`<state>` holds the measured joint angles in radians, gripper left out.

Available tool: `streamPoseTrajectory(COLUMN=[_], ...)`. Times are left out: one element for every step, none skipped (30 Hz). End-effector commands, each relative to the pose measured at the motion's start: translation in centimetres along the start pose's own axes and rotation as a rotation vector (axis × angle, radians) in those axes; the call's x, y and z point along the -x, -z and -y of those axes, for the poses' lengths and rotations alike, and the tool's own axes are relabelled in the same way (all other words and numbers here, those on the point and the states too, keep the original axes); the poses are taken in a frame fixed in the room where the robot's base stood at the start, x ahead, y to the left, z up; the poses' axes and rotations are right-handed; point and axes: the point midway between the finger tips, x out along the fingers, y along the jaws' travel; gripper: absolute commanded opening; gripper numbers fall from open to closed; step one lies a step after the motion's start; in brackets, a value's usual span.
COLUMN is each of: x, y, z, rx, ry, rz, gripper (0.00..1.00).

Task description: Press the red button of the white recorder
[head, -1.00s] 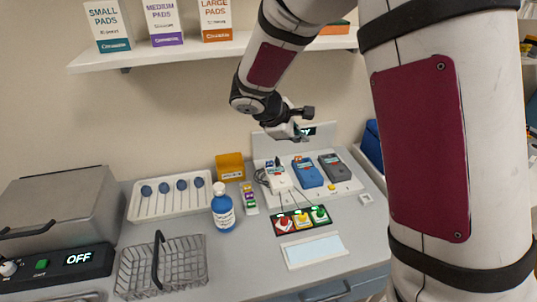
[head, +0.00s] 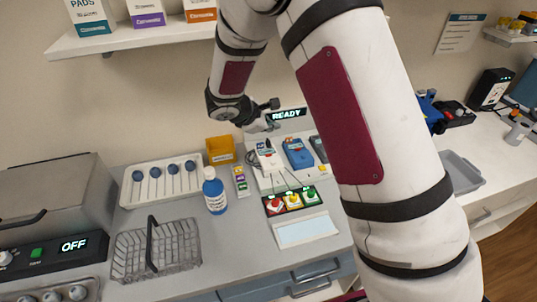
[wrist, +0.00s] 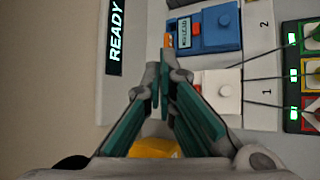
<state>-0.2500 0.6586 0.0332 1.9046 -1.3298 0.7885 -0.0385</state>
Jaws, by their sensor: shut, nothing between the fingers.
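The white recorder (head: 267,160) stands upright at the left end of a row of recorders on a pale stand. In the wrist view the white recorder (wrist: 216,100) is beside my fingertips, with a small red button (wrist: 224,90) on its face. My gripper (head: 270,124) is shut and empty, just above and behind the white recorder. In the wrist view my gripper (wrist: 162,82) has its fingertips together, overlapping the recorder's edge. They are left of the red button; I cannot tell whether they touch the recorder.
A blue recorder (head: 297,155) with its own red button stands close by, and a dark one (head: 319,148) is beyond it. A "READY" display (head: 287,115) is behind. Cables run to coloured buttons (head: 291,200) in front. A blue bottle (head: 214,193) and wire basket (head: 181,248) are left.

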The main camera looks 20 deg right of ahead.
Motion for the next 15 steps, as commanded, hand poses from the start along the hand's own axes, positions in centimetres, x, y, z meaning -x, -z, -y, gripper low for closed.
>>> streamPoseTrajectory(x=[-0.5, -0.7, -1.1, -1.3, -1.6, -2.0, -2.3, -2.6, -3.0, -3.3, -3.5, -3.9, -4.1, -4.3, -4.6], y=[0.4, 0.5, 0.8, 1.0, 1.2, 1.5, 1.7, 1.9, 2.2, 2.4, 2.6, 2.8, 3.0, 3.2, 3.4], z=[0.3, 0.4, 0.6, 0.8, 1.0, 1.4, 1.6, 1.8, 2.0, 2.2, 2.4, 2.6, 2.9, 3.0, 3.2], rx=[0.001, 0.001, 0.003, 0.002, 0.002, 0.003, 0.003, 0.003, 0.003, 0.002, 0.003, 0.002, 0.001, 0.002, 0.002], ry=[0.002, 0.002, 0.001, 0.001, 0.001, 0.002, 0.002, 0.002, 0.002, 0.002, 0.001, 0.001, 0.001, 0.001, 0.001], rz=[0.0, 0.0, 0.0, 0.0, 0.0, 0.0, 0.0, 0.0, 0.0, 0.0, 0.0, 0.0, 0.0, 0.0, 0.001], gripper=[0.0, 0.0, 0.0, 0.0, 0.0, 0.0, 0.0, 0.0, 0.0, 0.0, 0.0, 0.0, 0.0, 0.0, 0.0])
